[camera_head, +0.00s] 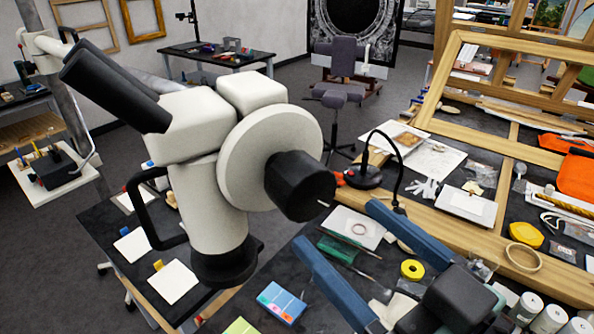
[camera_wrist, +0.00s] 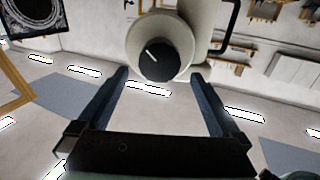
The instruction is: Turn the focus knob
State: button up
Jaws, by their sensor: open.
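The focus knob (camera_head: 300,186) is a black ribbed cylinder on the side of a white microscope head (camera_head: 218,125). It has a short white line on its face. In the wrist view the knob (camera_wrist: 165,60) faces me, with its white line slanted, in front of the white microscope body (camera_wrist: 187,20). My gripper (camera_head: 338,226) is open, its two blue fingers pointing at the knob from the lower right. In the wrist view my gripper (camera_wrist: 159,73) has a finger on each side of the knob's near edge, with gaps on both sides. I see no contact.
The microscope's black eyepieces (camera_head: 115,85) and black handle (camera_head: 150,205) stick out at left. A dark workbench below holds a green tray (camera_head: 337,249), a yellow tape roll (camera_head: 412,269) and a blue box (camera_head: 281,303). A black gooseneck lamp (camera_head: 363,176) stands behind the knob.

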aim_at(313, 200)
jog(key=p+x, duration=0.3)
jog(key=x, duration=0.6)
jog(key=shift+w+f, duration=0.1)
jog(key=shift+w, duration=0.1)
jog(key=c, duration=1.2)
